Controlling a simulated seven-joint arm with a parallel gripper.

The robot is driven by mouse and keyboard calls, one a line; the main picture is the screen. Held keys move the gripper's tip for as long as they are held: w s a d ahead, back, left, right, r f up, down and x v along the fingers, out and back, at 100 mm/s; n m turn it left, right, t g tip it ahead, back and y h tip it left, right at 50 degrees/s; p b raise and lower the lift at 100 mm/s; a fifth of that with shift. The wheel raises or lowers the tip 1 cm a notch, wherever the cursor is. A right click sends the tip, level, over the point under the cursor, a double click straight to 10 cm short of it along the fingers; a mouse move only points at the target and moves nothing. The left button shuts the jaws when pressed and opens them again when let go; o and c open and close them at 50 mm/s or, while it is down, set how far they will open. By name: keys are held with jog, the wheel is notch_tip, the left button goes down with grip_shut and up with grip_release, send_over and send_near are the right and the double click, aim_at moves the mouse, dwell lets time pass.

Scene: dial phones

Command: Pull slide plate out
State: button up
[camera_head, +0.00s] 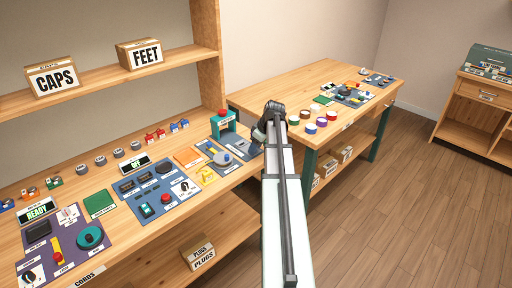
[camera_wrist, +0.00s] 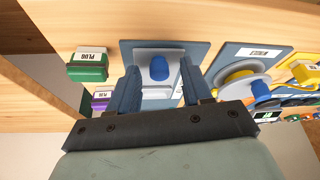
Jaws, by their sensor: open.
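In the wrist view, a pale grey slide plate (camera_wrist: 150,92) with an upright blue knob (camera_wrist: 158,69) sits on a blue-grey panel (camera_wrist: 197,53). My gripper (camera_wrist: 160,80) is open, with one dark blue finger on each side of the knob; I cannot tell whether either finger touches it. In the head view, my gripper (camera_head: 259,136) is at the right end of the long workbench, and my arm hides most of the panel there.
In the head view, a teal stand with a red button (camera_head: 222,120) is close beside my gripper. A second table (camera_head: 270,92) stands behind.

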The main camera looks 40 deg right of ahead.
jog(key=v, duration=1.3)
jog(key=shift+s+r, duration=0.15)
jog(key=s+d+f+m+g+y, duration=0.1)
jog(key=s+d+f+m, duration=0.15)
jog(key=f, duration=0.65)
jog(key=s+d+f+m+g+y, duration=0.15)
jog(key=s+f, duration=0.25)
jog(key=f, duration=0.4)
jog(key=s+a+f+m, duration=0.15)
jog(key=a+f, duration=0.25)
jog(key=f, duration=0.8)
jog(key=s+a+f+g, duration=0.1)
jog(key=a+f+g, duration=0.1)
jog(key=a+f, duration=0.6)
jog(key=s+a+f+g, duration=0.1)
jog(key=a+f, duration=0.3)
jog(key=a, duration=0.7)
jog(key=s+a+f+g, duration=0.1)
jog(key=a+f+g, duration=0.1)
jog(key=a+f, duration=0.65)
jog(key=s+a+f+n+g+h, duration=0.1)
jog(key=s+a+f+h, duration=0.1)
jog(key=s+a, duration=0.8)
jog(key=s+a+f+n+g+h, duration=0.1)
jog(key=s+a+f, duration=0.3)
jog(key=s+a, duration=0.7)
jog(key=shift+s+a+f+g+h, duration=0.25)
jog(key=shift+f+g+h, duration=0.15)
jog(key=shift+g, duration=0.35)
